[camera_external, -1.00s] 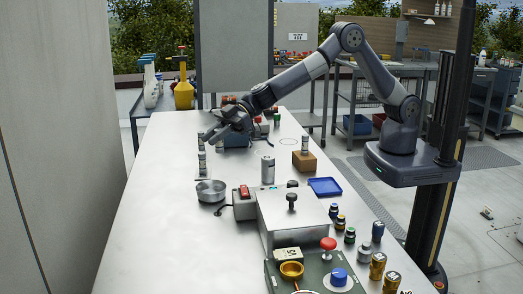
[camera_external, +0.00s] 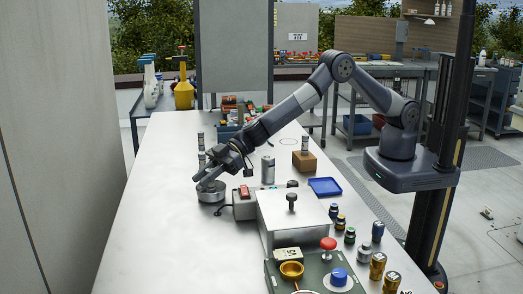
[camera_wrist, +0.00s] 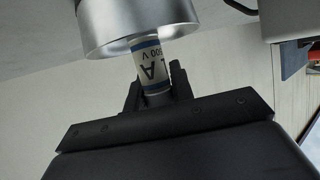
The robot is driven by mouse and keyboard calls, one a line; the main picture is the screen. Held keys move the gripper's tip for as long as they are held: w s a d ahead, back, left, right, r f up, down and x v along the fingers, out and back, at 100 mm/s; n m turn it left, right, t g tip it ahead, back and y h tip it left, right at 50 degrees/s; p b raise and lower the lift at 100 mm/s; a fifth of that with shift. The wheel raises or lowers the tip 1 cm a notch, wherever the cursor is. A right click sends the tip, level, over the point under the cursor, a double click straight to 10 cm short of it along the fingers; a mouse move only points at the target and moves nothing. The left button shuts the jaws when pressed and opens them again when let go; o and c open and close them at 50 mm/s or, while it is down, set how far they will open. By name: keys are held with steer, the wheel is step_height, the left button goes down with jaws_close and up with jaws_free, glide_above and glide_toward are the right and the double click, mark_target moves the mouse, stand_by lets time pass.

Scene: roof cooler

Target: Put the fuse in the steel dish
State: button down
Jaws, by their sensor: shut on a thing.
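The steel dish (camera_external: 211,196) stands on the left part of the pale bench. It also fills the top of the wrist view (camera_wrist: 150,22). My gripper (camera_external: 204,182) is at the dish, over its rim in the external view. In the wrist view its dark fingers (camera_wrist: 153,92) are shut on the fuse (camera_wrist: 152,68), a white cylinder with blue bands and "500 V" lettering. The fuse's far end meets the dish's outline there; I cannot tell whether it is inside, above or touching. The fuse is not clear in the external view.
A grey box with a red switch (camera_external: 244,194) and its cable stand right of the dish. A pale can (camera_external: 268,169), a wooden block (camera_external: 304,161) and a blue tray (camera_external: 325,186) lie farther right. A banded cylinder (camera_external: 201,141) stands behind the gripper. The bench's front left is clear.

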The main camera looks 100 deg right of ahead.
steer(key=shift+f, duration=0.4)
steer(key=shift+f, duration=0.15)
steer(key=c, duration=1.2)
jaws_free()
steer(key=shift+c, duration=0.2)
